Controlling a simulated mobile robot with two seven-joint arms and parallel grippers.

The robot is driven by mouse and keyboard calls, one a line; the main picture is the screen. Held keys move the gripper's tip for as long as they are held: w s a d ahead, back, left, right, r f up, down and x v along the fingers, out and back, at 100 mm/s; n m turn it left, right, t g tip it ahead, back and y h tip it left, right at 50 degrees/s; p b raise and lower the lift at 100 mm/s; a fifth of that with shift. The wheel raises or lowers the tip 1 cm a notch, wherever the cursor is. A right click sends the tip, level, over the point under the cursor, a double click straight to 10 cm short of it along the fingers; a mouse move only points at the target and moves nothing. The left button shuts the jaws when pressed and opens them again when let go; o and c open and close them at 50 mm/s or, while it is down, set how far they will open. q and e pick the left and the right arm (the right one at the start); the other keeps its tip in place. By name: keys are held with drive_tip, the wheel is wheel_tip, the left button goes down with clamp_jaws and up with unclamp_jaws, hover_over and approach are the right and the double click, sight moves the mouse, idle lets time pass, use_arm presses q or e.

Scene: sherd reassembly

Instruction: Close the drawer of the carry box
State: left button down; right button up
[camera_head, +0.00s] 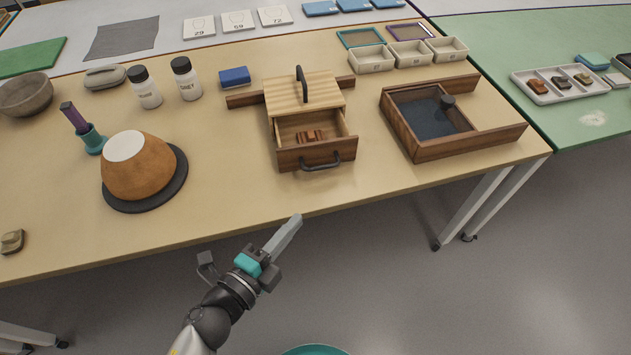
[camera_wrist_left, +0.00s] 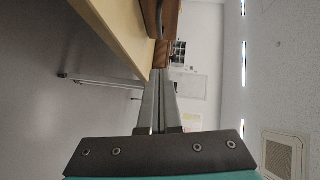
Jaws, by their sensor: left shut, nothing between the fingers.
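The carry box (camera_head: 300,92) is a light wooden box with a dark handle on its top, standing on the wooden table. Its drawer (camera_head: 345,152) is pulled out toward the table's front edge, with a dark bar handle (camera_head: 321,165) on its front. A small brown sherd (camera_head: 311,136) lies inside the drawer. My left gripper (camera_head: 297,219) is shut and empty, in front of the table edge and apart from the drawer. In the left wrist view its fingers (camera_wrist_left: 158,78) point toward the drawer front (camera_wrist_left: 170,22). My right gripper is not in view.
A wooden tray with a dark window (camera_head: 425,152) stands right of the box. A brown bowl-shaped vessel (camera_head: 150,172) sits on a dark disc at the left. Dark wooden bars (camera_head: 243,99) stick out beside the box.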

use_arm(q)
drive_tip(key=x, duration=0.9)
drive_tip(key=shift+w+d+b, duration=0.2)
drive_tip(key=shift+w+b, duration=0.1)
drive_tip(key=shift+w, duration=0.05)
drive_tip(key=w, duration=0.3)
drive_tip(key=shift+w+a+f+b, duration=0.3)
drive_tip(key=shift+a+f+b, duration=0.05)
drive_tip(key=shift+a+b, duration=0.05)
drive_tip(key=shift+w, duration=0.15)
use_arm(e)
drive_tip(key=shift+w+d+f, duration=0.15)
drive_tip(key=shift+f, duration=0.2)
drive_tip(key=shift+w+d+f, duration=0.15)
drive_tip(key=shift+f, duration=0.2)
